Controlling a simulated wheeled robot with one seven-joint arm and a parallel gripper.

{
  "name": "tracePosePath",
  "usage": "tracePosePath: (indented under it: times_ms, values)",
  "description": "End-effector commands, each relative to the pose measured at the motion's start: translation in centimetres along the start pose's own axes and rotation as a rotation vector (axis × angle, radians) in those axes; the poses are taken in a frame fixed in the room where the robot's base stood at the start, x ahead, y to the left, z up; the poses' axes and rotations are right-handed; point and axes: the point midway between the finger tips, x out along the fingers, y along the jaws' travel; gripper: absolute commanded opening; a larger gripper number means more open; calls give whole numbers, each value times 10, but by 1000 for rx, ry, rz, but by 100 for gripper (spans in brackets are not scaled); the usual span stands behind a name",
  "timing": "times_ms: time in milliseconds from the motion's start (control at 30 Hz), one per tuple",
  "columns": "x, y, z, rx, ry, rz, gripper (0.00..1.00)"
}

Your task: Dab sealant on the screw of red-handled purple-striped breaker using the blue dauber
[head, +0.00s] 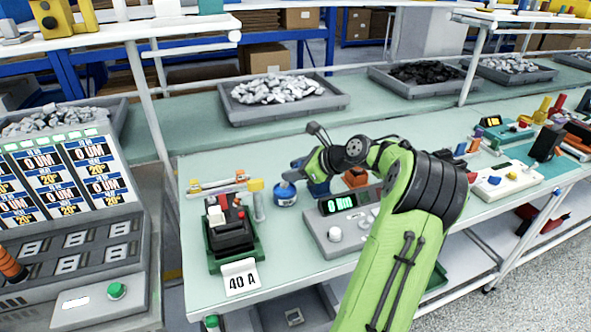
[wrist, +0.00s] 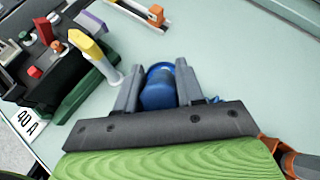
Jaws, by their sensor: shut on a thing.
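The blue dauber (wrist: 158,92) is between the two fingers of my gripper (wrist: 158,97) in the wrist view, and the gripper is shut on it. In the head view a blue round pot-like body (head: 285,194) stands on the bench under my gripper (head: 294,174); I cannot tell there where dauber and pot part. A black breaker with a red handle (head: 238,201) sits in a green holder (head: 235,258) to the left. In the wrist view the breaker (wrist: 37,62) is at upper left, apart from my gripper. Its purple stripe and screw are not clear.
A white post with a yellow top (wrist: 90,48) stands between my gripper and the breaker. A "40 A" card (head: 240,277) is at the holder's front. A grey meter (head: 345,215) stands right of the pot. Bench behind the pot is clear.

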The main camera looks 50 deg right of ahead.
Motion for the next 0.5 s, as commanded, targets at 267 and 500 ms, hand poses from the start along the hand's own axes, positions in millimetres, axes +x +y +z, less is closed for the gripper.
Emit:
tracePosePath:
  times_ms: [267, 500]
  values:
    - [2, 1, -3, 0, 0, 1, 7]
    - [4, 1, -5, 0, 0, 0, 7]
